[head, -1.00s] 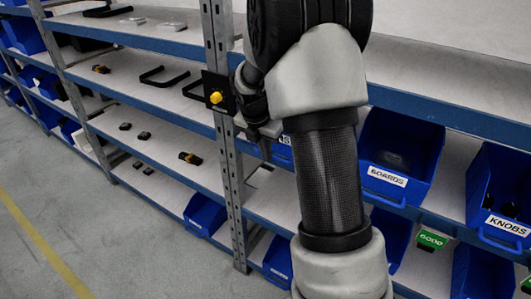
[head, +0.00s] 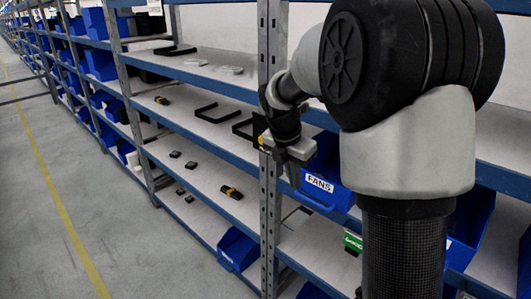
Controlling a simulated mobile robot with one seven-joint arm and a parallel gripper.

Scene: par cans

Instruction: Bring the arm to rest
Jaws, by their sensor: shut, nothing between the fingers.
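My arm fills the right half of the head view, a grey and black arm rising in front of the shelving. My gripper (head: 290,174) hangs from the dark wrist, pointing down, in front of a grey shelf upright (head: 270,215) and left of the blue bin marked FANS (head: 318,187). It is shut and holds nothing. The fingertips are small and partly merge with the upright and bin behind them. I cannot tell whether they touch either.
Shelves (head: 205,180) hold black handles (head: 193,113), small dark parts and a yellow-and-black item (head: 232,192). A green label (head: 353,241) and more blue bins (head: 237,248) sit lower. The aisle floor (head: 45,215), with a yellow line, is clear at left.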

